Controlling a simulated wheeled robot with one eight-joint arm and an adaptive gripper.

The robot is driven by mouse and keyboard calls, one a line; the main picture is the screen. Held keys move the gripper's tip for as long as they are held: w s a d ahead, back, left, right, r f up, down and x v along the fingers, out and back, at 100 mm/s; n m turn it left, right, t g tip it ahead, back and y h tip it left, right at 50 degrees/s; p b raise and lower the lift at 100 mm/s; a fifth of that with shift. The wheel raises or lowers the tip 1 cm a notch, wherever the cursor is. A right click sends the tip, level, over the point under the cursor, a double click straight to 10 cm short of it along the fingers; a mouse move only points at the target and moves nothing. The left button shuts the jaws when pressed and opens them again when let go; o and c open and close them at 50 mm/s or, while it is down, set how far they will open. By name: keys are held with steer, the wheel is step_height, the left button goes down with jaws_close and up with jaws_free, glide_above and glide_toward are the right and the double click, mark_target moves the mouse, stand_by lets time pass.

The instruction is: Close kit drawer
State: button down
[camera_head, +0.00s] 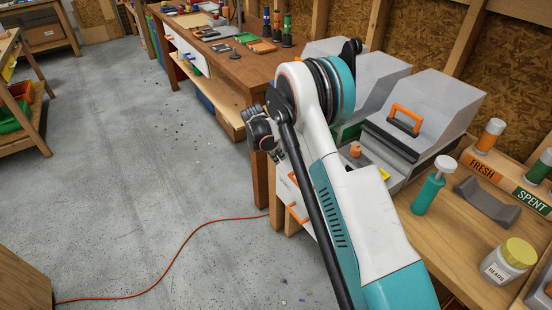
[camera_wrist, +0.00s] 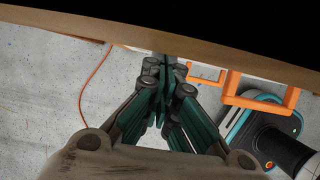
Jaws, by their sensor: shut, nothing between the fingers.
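A white drawer front (camera_head: 286,188) with an orange handle (camera_head: 298,213) shows below the right-hand bench, largely hidden behind my arm. In the wrist view a large orange handle (camera_wrist: 262,98) and a smaller orange one (camera_wrist: 206,76) stand out below a wooden edge. I cannot tell how far any drawer there is open. My gripper (camera_wrist: 166,72) is shut and empty, with its tips close to the wooden edge and left of both handles. I cannot tell whether it touches anything. In the head view my arm hides most of the gripper.
The right bench (camera_head: 470,235) holds grey printers (camera_head: 430,105), a teal bottle (camera_head: 428,193) and a beads jar (camera_head: 508,262). A brown workbench (camera_head: 225,65) stands behind. An orange cord (camera_head: 175,262) crosses the floor. The grey floor (camera_head: 130,150) at left is mostly clear.

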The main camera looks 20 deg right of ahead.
steer(key=s+a+r+p, duration=0.35)
steer(key=a+r, duration=0.35)
steer(key=r, duration=0.3)
steer(key=s+d+r+m+t+y, duration=0.1)
steer(key=s+d+r+m, duration=0.1)
steer(key=s+r+m, duration=0.55)
steer(key=s+d+r+m+t+y, duration=0.1)
steer(key=s+d+r+m, duration=0.1)
steer(key=s+r, duration=0.95)
steer(key=s+r+m+t+y, duration=0.1)
steer(key=s+r+m, duration=0.1)
steer(key=s+m, duration=0.4)
steer(key=s+r+m+t+y, duration=0.1)
steer(key=s+m, duration=0.5)
steer(key=s, duration=0.8)
steer(key=shift+d+r+t, duration=0.3)
steer(key=shift+r+t, duration=0.5)
steer(key=shift+r, duration=0.4)
